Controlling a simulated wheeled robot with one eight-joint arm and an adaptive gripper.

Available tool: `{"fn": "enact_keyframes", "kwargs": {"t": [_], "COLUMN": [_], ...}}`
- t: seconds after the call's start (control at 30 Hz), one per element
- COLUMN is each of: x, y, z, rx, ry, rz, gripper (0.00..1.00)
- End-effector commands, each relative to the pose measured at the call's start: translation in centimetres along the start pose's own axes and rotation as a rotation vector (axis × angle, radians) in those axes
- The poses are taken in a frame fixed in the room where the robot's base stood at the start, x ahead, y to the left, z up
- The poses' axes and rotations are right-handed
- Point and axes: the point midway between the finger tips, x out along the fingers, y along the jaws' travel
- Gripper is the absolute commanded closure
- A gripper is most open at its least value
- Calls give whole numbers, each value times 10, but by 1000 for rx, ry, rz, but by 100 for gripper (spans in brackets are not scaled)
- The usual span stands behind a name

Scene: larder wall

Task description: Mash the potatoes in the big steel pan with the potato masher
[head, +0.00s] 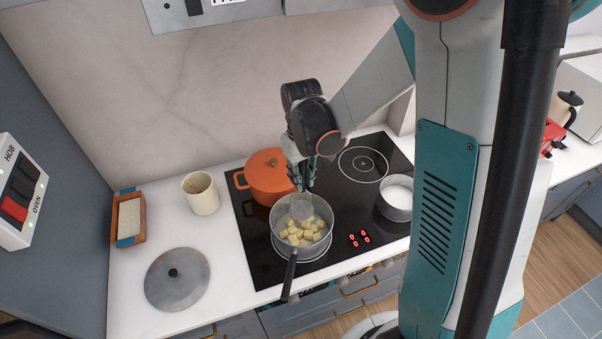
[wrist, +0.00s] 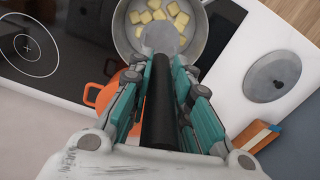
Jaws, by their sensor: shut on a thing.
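The big steel pan (head: 279,239) stands on the front of the black hob with its dark handle pointing to the front. Pale yellow potato chunks (head: 305,236) lie in it and still look like separate pieces; they also show in the wrist view (wrist: 158,12). My gripper (head: 304,178) is above the pan, shut on the black handle of the potato masher (wrist: 158,100). The masher's round grey head (head: 301,208) is over the potatoes at the pan's back part. I cannot tell whether it touches them.
An orange lidded pot (head: 265,182) stands close behind the pan. A smaller pan with white contents (head: 396,197) is on the hob's right. A grey lid (head: 177,279), a cream crock (head: 201,194) and a wooden box (head: 129,218) are on the left counter.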

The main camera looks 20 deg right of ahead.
Motion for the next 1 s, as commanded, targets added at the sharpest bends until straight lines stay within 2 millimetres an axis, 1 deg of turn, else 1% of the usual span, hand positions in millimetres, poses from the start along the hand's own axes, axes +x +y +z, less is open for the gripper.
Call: {"fn": "enact_keyframes", "kwargs": {"t": [0.03, 0.6, 0.8, 1.0], "x": [7, 60, 72, 73], "y": [0, 0, 0, 0], "z": [0, 0, 0, 0], "rx": [0, 0, 0, 0], "ry": [0, 0, 0, 0], "rz": [0, 0, 0, 0], "gripper": [100, 100, 100, 100]}}
